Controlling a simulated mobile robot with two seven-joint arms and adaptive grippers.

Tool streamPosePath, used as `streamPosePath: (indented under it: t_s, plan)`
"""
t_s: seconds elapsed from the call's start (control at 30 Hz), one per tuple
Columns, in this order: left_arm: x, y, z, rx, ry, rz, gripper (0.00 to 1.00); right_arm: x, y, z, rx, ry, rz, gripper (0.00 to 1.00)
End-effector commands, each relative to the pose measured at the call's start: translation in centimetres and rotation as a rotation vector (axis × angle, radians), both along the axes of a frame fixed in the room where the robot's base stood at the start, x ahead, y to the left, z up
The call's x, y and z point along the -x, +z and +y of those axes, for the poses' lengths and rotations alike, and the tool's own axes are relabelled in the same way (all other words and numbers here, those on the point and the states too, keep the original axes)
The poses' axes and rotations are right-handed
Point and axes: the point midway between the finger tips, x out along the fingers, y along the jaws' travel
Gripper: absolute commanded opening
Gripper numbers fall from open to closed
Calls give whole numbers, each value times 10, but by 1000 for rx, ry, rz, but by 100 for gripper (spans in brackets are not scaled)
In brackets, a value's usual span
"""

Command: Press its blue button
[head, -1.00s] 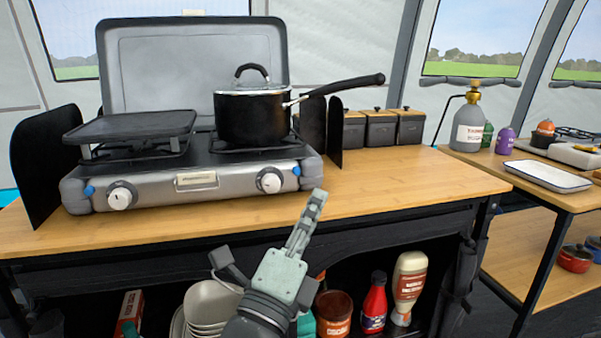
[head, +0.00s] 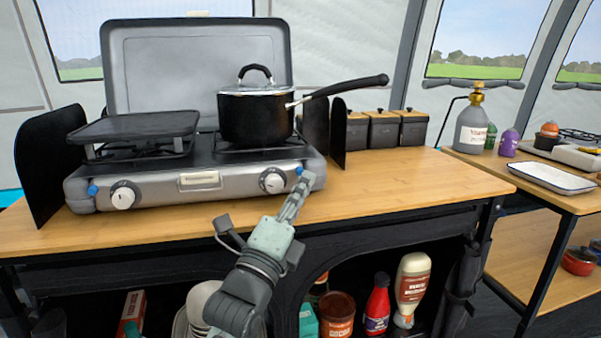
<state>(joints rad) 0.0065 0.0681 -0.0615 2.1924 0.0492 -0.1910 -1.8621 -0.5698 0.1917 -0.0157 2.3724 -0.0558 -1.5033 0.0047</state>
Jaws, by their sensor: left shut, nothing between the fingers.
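A silver camping stove (head: 225,187) with a raised lid stands on the wooden table. It has two blue buttons on its front, a left one (head: 92,190) and a right one (head: 298,170), each beside a white knob. My left gripper (head: 306,181) is shut and empty. Its tips are at the stove's front right corner, just below and right of the right blue button. I cannot tell whether they touch the stove. My right gripper is not in view.
A black lidded pot (head: 256,115) sits on the right burner, its handle sticking out to the right. A griddle plate (head: 135,126) covers the left burner. Bottles stand on the shelf below.

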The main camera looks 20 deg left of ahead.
Motion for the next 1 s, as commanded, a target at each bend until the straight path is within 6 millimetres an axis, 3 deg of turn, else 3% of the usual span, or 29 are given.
streamPosePath:
  t_s: [0.17, 1.0]
  plan:
    - [-5, 0, 4, 1, 0, 0, 0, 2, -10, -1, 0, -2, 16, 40]
    - [-5, 0, 4, 1, 0, 0, 0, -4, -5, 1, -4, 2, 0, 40]
